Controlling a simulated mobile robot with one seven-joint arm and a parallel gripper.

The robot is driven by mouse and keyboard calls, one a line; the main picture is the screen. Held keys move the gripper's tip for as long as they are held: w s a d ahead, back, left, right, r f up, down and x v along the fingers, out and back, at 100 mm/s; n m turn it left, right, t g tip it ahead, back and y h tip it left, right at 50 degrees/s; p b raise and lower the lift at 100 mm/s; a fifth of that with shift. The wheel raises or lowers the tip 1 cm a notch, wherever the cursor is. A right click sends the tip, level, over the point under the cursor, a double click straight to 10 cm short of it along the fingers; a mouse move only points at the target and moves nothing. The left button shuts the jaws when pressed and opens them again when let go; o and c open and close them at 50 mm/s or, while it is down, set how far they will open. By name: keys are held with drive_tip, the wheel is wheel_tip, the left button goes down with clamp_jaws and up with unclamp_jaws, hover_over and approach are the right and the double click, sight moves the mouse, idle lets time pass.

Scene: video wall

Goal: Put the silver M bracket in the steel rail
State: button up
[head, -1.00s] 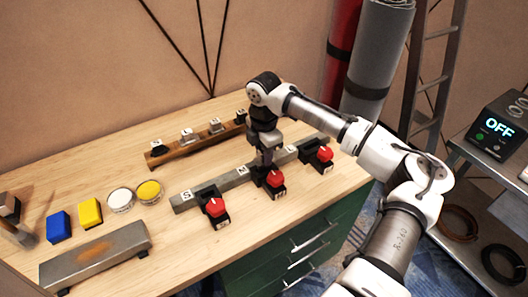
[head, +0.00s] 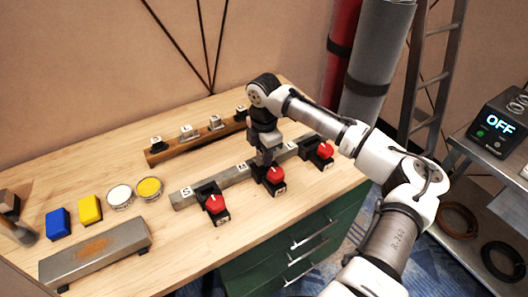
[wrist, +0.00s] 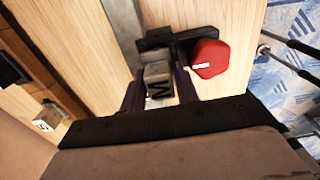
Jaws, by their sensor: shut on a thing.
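The silver M bracket (wrist: 158,78) is between my gripper's fingers (wrist: 160,90) in the wrist view, its M face toward the camera. It is at the black clamp with the middle red knob (wrist: 209,58); I cannot tell whether it is seated. The steel rail (head: 222,181) lies across the table in the head view, with S, M and L labels, and continues in the wrist view (wrist: 122,25). My gripper (head: 266,162) points down over the rail, just right of its M label, by the middle red knob (head: 275,175). The arm's end mostly hides the bracket there.
A wooden rack (head: 200,143) with several small brackets stands behind the rail. Red-knob clamps flank the middle one, at left (head: 216,204) and right (head: 324,150). Blue and yellow blocks, two round tins and a grey bar (head: 70,266) lie at left. The table's front edge is close.

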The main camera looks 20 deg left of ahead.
drive_tip(key=shift+f, duration=0.25)
drive_tip(key=shift+f, duration=0.4)
drive_tip(key=shift+f, duration=0.15)
drive_tip(key=o, duration=1.4)
drive_tip(key=shift+f, duration=0.1)
drive_tip(key=shift+s, duration=0.1)
drive_tip(key=shift+c, duration=0.3)
